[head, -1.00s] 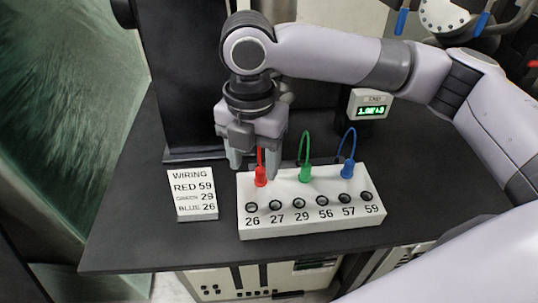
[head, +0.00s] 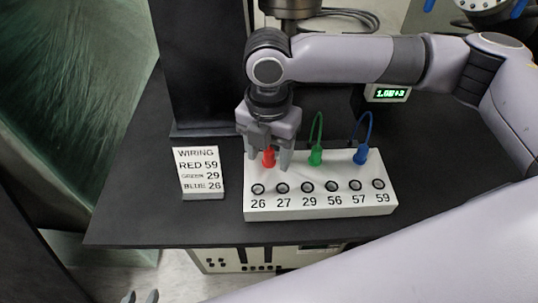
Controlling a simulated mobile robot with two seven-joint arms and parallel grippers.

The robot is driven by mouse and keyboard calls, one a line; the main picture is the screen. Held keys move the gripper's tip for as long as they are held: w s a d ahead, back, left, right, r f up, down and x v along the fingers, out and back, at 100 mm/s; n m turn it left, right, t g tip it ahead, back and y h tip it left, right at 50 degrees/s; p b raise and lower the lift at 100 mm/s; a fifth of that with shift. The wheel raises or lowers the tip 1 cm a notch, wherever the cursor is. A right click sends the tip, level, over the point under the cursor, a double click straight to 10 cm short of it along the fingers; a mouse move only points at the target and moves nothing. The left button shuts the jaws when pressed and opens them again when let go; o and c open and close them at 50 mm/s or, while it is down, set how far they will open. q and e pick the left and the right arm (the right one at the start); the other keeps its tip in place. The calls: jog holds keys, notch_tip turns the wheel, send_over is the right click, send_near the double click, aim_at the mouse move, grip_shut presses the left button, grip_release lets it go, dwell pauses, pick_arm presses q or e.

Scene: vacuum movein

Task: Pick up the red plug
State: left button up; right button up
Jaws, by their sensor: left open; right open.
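The red plug (head: 268,158) stands upright at the back left of a white socket block (head: 320,208). My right gripper (head: 268,166) points down over it, open, with one finger on each side of the plug. The palm hides the plug's upper part and cable, and I cannot tell whether the fingers touch it. My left gripper (head: 140,297) shows only its fingertips at the bottom edge, apart and empty, far from the plug.
The green plug (head: 316,156) and blue plug (head: 361,154) stand on the block to the right. Numbered sockets line its front. A wiring sign (head: 198,173) stands left of it. A green-lit display (head: 388,93) is behind. The black table (head: 140,215) is clear at left.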

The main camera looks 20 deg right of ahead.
jog(key=shift+c, duration=0.3)
jog(key=c, duration=1)
jog(key=shift+r, duration=0.15)
